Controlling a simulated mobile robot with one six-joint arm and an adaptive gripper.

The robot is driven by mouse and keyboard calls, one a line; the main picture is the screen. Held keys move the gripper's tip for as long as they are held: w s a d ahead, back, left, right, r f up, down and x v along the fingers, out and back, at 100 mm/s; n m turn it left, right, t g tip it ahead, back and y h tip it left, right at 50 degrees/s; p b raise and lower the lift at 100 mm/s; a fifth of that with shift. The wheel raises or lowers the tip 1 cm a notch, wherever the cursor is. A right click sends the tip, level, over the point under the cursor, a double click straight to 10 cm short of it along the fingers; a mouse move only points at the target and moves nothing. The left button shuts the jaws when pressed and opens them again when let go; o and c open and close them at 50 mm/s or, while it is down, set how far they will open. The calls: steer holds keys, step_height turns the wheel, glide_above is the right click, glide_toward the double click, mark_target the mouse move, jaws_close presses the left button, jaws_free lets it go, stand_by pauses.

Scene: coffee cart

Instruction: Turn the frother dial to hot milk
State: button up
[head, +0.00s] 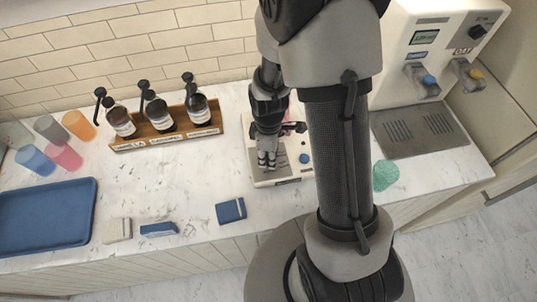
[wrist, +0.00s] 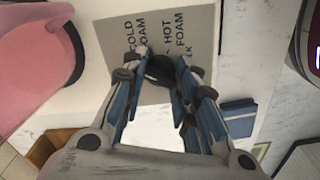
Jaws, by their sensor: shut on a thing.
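The frother (head: 290,178) is a low white machine with a grey panel on the counter, partly hidden by my arm. In the wrist view its grey panel (wrist: 203,18) carries the labels "COLD FOAM" and "HOT FOAM". A further label, ending in "LK", is partly hidden by my fingers. The round black dial (wrist: 160,68) sits between my fingertips. My gripper (wrist: 161,80) is shut on the dial, with a finger on each side; in the head view it points down over the panel (head: 267,160). The dial's pointer cannot be made out.
A pink vessel (wrist: 30,40) stands close beside the panel. A wooden rack (head: 165,133) with several pump bottles is to the left. A dispenser (head: 425,60) and a green cup (head: 385,175) are to the right.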

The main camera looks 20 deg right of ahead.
steer(key=m, duration=1.5)
steer(key=shift+m, duration=0.3)
steer(key=m, duration=0.3)
steer(key=shift+m, duration=0.3)
steer(key=m, duration=0.3)
steer(key=shift+m, duration=0.3)
steer(key=m, duration=0.6)
steer(key=shift+m+b, duration=0.3)
steer(key=o, duration=1.1)
